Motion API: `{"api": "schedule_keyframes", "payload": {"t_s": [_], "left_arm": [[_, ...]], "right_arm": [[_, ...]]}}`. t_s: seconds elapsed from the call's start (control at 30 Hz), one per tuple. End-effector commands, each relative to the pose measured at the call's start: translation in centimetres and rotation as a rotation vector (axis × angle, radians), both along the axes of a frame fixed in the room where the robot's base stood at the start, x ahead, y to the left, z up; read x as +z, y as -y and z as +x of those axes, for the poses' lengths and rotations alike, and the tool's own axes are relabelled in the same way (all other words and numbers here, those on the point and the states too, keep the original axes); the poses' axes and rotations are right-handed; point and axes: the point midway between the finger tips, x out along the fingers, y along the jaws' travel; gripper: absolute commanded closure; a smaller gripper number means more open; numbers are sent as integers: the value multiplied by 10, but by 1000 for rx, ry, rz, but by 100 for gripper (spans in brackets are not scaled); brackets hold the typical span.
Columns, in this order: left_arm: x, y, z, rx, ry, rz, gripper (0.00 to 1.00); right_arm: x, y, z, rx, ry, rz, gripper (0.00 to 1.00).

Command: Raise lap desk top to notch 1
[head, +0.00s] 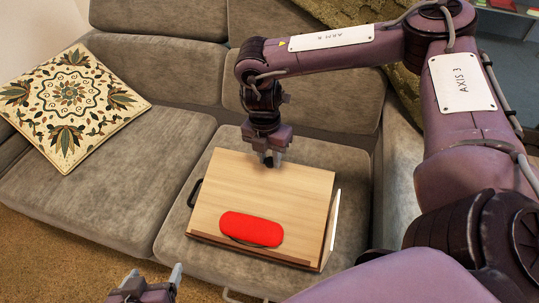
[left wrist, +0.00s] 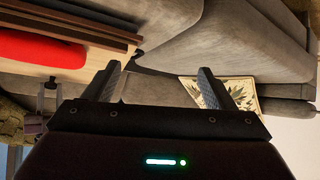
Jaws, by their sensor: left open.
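The lap desk (head: 300,190) lies on the right sofa seat, its wooden top tilted or flat, I cannot tell which. A black handle or loop (head: 195,192) shows at its left side and a pale panel (head: 333,228) at its right side. A red case (head: 251,229) lies on the top by the front ledge; it also shows in the left wrist view (left wrist: 40,50). My right gripper (head: 268,161) is over the far part of the top, fingers pointing down; its jaw gap and any contact are unclear. My left gripper (head: 146,275) is open and empty, in front of the sofa; its fingers spread in the left wrist view (left wrist: 158,75).
A patterned cushion (head: 68,102) leans at the sofa's left end. The left seat (head: 115,180) is clear beside the desk. The sofa backrest (head: 165,65) stands behind, and the right armrest (head: 400,165) is close to the desk. A brown rug (head: 50,255) covers the floor.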

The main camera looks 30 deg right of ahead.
Motion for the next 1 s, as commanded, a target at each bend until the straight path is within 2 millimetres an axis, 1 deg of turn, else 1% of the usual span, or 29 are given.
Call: {"api": "schedule_keyframes", "payload": {"t_s": [0.03, 0.17, 0.2, 0.43, 0.47, 0.5, 0.6, 0.8, 0.9, 1.0], "left_arm": [[0, 0, 0, 0, 0, 0, 22], [0, 0, 0, 0, 0, 0, 22], [0, 0, 0, 0, 0, 0, 22], [-1, -1, -3, 0, -23, 11, 22], [-5, -4, -6, 1, -52, 23, 22], [-14, -8, -12, 3, -96, 44, 22], [-27, -18, -28, 5, -211, 97, 22], [-46, -37, -57, 12, -397, 181, 22], [-51, -41, -64, 14, -438, 199, 22], [-53, -42, -66, 14, -447, 202, 22]], "right_arm": [[0, 0, -1, 0, -2, -1, 82], [0, 0, -1, 0, -3, -1, 99], [0, 0, -1, 0, -3, -1, 100], [3, 0, -2, 0, -4, -1, 100], [4, 0, -2, 0, -5, -2, 100], [6, -1, -3, 0, -6, -1, 100], [11, -4, -5, 1, -7, 0, 100], [15, -7, -8, 1, -9, 1, 100], [15, -8, -9, 0, -8, 1, 100], [14, -8, -9, 0, -9, 1, 100]]}}
